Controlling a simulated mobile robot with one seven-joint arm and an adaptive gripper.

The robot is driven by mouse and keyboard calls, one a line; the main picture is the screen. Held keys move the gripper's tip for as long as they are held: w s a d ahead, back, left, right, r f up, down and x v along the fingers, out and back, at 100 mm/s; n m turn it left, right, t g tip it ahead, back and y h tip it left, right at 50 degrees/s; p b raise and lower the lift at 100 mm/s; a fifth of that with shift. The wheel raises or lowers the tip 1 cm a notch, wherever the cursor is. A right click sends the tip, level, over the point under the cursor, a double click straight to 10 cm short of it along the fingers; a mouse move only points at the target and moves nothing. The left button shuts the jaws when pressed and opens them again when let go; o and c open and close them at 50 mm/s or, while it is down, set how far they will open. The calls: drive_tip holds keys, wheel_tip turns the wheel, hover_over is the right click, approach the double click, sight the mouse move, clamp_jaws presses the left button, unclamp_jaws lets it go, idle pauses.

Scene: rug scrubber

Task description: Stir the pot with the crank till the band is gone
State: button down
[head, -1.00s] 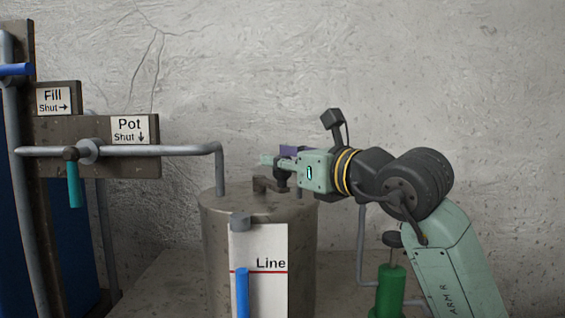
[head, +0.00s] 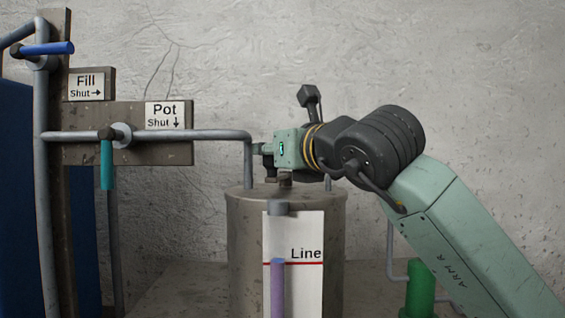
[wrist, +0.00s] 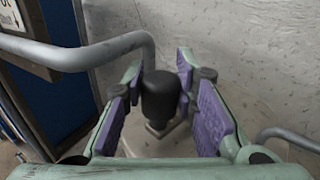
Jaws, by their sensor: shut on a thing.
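The pot (head: 245,230) is a metal drum with the crank (head: 285,181) on its lid. My gripper (head: 262,155) is over the lid, by the pipe's downturned end. In the wrist view my gripper (wrist: 160,70) has its purple pads on either side of the crank's black knob (wrist: 159,97), holding it.
The Pot valve handle (head: 107,165) is teal and hangs down. The Fill valve handle (head: 48,48) is blue and lies sideways. A pipe (head: 190,135) runs close to my gripper's left. A green cylinder (head: 420,285) stands right of the pot.

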drive_tip(key=shift+w+a+f+b, duration=0.1)
drive_tip(key=shift+w+a+b, duration=0.1)
drive_tip(key=shift+a+b, duration=0.35)
drive_tip(key=shift+w+a+b, duration=0.15)
drive_tip(key=shift+a+b, duration=0.1)
drive_tip(key=shift+a, duration=0.55)
drive_tip(key=c, duration=1.6)
unclamp_jaws()
drive_tip(key=o, duration=0.4)
drive_tip(key=shift+c, duration=0.2)
drive_tip(key=v, duration=1.2)
drive_tip(key=shift+w, duration=0.1)
